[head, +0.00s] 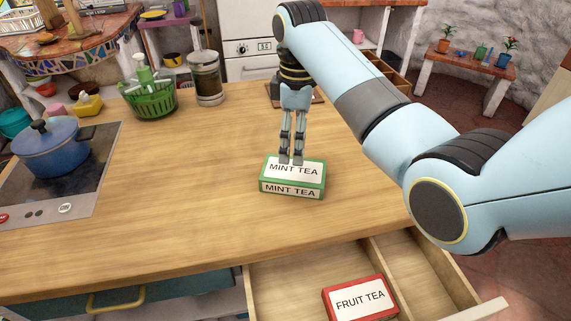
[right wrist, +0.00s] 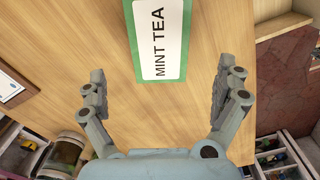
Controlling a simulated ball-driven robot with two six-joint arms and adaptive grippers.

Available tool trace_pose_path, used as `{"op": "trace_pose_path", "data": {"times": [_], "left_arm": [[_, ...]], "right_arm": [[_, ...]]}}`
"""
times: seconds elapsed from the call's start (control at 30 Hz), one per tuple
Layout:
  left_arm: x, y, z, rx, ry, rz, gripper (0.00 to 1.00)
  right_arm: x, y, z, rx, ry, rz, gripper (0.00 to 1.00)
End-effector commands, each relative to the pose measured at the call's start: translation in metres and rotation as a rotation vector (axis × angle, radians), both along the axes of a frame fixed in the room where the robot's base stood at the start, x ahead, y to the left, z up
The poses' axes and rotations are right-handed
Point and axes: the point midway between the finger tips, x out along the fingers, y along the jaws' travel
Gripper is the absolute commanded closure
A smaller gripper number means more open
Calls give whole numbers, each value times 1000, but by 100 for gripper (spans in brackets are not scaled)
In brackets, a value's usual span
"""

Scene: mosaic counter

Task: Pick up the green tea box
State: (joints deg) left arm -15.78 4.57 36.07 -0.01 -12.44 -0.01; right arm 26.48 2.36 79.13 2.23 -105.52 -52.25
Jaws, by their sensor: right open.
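The green tea box (head: 292,188) lies flat on the wooden counter, with white labels reading "MINT TEA". In the right wrist view the green tea box (right wrist: 174,70) shows at the top, partly cut off by the frame edge. My right gripper (head: 291,160) points down at the box in the head view, its fingertips overlapping the far part of the box top. In the right wrist view my right gripper (right wrist: 164,82) is open, with nothing between its fingers and the box ahead of them. My left gripper is not in view.
An open drawer (head: 255,290) below the counter edge holds a red fruit tea box (head: 360,299). A blue pot (head: 52,150) stands on the hob (head: 85,185) at left. A green basket (head: 152,101) and a glass jar (head: 207,78) stand at the back. The counter around the box is clear.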

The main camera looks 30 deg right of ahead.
Motion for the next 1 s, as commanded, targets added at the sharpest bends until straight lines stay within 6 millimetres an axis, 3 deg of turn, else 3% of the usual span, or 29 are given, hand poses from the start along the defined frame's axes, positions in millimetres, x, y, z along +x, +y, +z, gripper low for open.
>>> {"op": "trace_pose_path", "data": {"times": [0.2, 0.33, 0.47, 0.7, 1.0], "left_arm": [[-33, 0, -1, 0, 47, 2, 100], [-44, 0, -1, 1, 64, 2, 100], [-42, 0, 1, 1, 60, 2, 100], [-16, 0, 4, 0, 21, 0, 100], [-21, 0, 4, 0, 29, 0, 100]], "right_arm": [[-1, 0, -36, -1, 4, 0, 0], [0, 0, -48, -1, 2, 0, 0], [1, 1, -60, -1, 4, 0, 0], [4, 2, -95, -1, 2, 0, 0], [4, 2, -100, -1, -1, 0, 0]]}}
